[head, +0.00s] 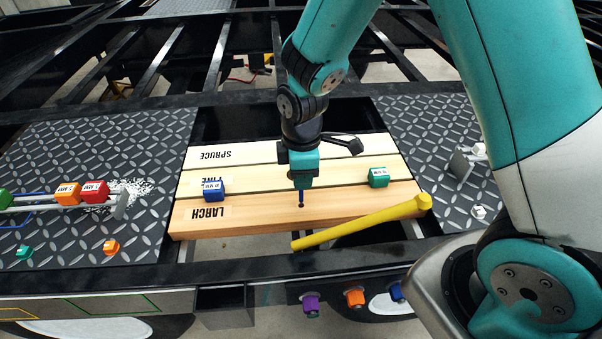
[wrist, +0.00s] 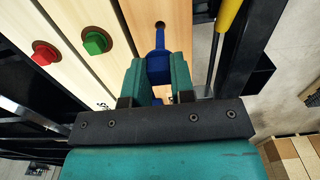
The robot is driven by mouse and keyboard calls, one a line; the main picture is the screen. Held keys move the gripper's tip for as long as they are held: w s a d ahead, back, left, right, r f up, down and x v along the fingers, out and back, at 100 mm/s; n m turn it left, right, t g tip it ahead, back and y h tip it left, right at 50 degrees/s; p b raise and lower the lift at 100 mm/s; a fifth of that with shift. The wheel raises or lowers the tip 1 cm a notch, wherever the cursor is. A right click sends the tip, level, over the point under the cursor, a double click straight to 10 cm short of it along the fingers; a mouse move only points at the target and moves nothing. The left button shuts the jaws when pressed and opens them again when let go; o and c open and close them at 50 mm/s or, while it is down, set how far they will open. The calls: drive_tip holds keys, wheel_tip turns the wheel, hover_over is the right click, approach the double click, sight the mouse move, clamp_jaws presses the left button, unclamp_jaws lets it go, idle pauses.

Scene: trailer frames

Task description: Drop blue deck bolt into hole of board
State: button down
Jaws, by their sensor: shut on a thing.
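My gripper (head: 303,178) is shut on the blue deck bolt (wrist: 158,66), with its head between the jaws. The bolt's blue shank (head: 301,198) points down toward the front board, labelled LARCH (head: 258,221). The board's dark hole (head: 301,206) is right by the shank's tip in the head view. In the wrist view the hole (wrist: 159,25) shows just beyond the tip, nearly in line with it. I cannot tell whether the tip is above the hole or just entering it. The gripper hides part of the bolt head.
Red and orange blocks (head: 68,194) stand on a rack at left.

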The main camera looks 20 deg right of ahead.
sight(302, 201)
drive_tip(key=shift+f+b, duration=1.9)
drive_tip(key=shift+f, duration=0.75)
drive_tip(key=shift+r, duration=0.1)
drive_tip(key=shift+r+p, duration=2.1)
drive_tip(key=shift+r, duration=0.2)
idle(0.5)
drive_tip(key=shift+f+b, duration=1.45)
drive_tip(key=shift+f, duration=0.95)
drive_tip(key=c, duration=0.9)
unclamp_jaws()
